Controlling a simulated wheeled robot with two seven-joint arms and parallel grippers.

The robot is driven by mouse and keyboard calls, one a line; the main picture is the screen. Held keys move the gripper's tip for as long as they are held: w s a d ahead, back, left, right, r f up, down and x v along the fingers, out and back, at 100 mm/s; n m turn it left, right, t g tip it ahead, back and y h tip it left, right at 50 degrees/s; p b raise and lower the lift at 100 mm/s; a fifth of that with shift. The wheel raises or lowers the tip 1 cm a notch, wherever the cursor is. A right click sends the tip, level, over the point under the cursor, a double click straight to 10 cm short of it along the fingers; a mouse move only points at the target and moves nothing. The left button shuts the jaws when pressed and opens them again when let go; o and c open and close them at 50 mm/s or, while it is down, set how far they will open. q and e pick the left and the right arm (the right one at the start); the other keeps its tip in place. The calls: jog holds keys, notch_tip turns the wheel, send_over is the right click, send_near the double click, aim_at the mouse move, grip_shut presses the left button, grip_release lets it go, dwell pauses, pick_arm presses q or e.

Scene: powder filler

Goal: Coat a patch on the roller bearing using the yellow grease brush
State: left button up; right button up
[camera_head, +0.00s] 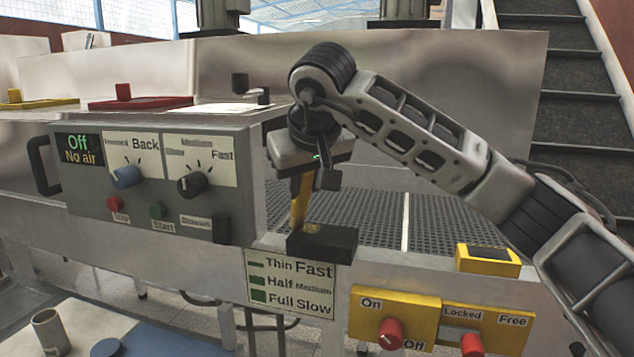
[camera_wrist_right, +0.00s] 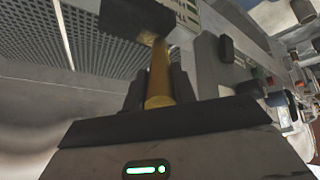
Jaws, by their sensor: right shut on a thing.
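My right gripper (camera_head: 304,178) points down and is shut on the yellow grease brush (camera_head: 300,205). The brush is near upright, and its lower end meets a black block (camera_head: 335,245) on the machine's front ledge. In the right wrist view the brush (camera_wrist_right: 160,70) runs between the two dark fingers to the black block (camera_wrist_right: 125,20). I cannot tell whether its tip sits in the block or just above it. I cannot make out the roller bearing for certain in either view. My left gripper is not in view.
A grey control box (camera_head: 150,195) with knobs stands left of the gripper. A perforated grey bed (camera_head: 370,215) lies behind the block. A yellow box with a dark top (camera_head: 488,262) is on the ledge at right. Yellow switch panels (camera_head: 390,312) are below. Stairs rise at far right.

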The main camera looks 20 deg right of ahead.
jog(key=shift+s+a, duration=0.25)
jog(key=shift+s, duration=0.15)
jog(key=s+d+b, duration=0.1)
jog(key=s+d, duration=0.3)
jog(key=d, duration=0.2)
jog(key=shift+s, duration=0.25)
jog(key=shift+o, duration=0.7)
jog(key=shift+s+d+b, duration=0.1)
jog(key=shift+d+b, duration=0.1)
jog(key=shift+b, duration=0.15)
jog(key=shift+s+d, duration=0.2)
jog(key=shift+d, duration=0.1)
grip_shut()
jog(key=shift+w+a+f+p, duration=0.1)
jog(key=shift+w+a+p, duration=0.2)
jog(key=shift+w+a, duration=0.75)
jog(key=shift+w+a+f+p, duration=0.1)
jog(key=shift+w+a+p, duration=0.25)
jog(key=shift+a, duration=1.15)
jog(key=shift+w+a+f+p, duration=0.1)
jog(key=shift+w+a+p, duration=0.1)
jog(key=shift+w+a, duration=0.9)
jog(key=shift+s+a+r, duration=0.1)
jog(key=shift+s+a, duration=0.05)
jog(key=shift+s, duration=0.1)
